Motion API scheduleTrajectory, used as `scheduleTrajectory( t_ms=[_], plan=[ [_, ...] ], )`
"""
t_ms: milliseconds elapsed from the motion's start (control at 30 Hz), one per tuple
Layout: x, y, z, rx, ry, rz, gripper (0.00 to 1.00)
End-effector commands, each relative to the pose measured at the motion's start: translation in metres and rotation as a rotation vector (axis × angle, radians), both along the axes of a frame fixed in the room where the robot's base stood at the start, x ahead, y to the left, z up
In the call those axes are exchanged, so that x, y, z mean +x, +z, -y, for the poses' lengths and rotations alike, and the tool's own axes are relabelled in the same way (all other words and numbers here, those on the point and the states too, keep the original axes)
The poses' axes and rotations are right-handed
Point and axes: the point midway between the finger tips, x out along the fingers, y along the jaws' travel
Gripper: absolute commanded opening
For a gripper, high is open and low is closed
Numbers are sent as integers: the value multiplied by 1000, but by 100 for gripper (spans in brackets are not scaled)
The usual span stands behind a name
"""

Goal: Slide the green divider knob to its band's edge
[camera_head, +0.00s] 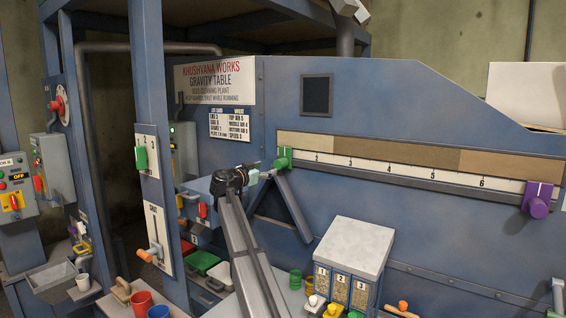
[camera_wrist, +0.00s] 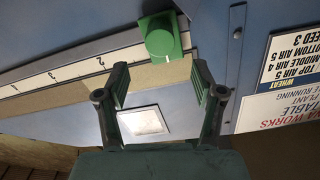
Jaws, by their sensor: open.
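The green divider knob (camera_head: 284,158) sits at the left end of the numbered rail (camera_head: 408,174), left of the mark 2. Above the rail runs a band (camera_head: 395,150) with a pale left section, a darker brown middle and a tan right section. My gripper (camera_head: 262,173) is just left of the knob in the head view. In the wrist view the green knob (camera_wrist: 160,42) stands just beyond the tips of my open gripper (camera_wrist: 160,76), roughly centred between them. Nothing is between the fingers, and they appear apart from the knob.
A purple knob (camera_head: 538,200) sits at the rail's right end. A green slider handle (camera_head: 141,158) is on the post at left. A white-topped box (camera_head: 355,245) stands below the rail. A pale square (camera_wrist: 143,121) shows behind my fingers. The panel around the rail is mostly clear.

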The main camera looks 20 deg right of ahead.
Motion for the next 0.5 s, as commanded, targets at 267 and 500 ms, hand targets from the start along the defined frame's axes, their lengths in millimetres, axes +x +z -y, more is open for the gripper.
scheduleTrajectory(
  t_ms=[267, 500],
  plan=[
    [31, 3, 50, 1, -2, -1, 68],
    [52, 1, 83, 1, -1, -3, 68]
  ],
)
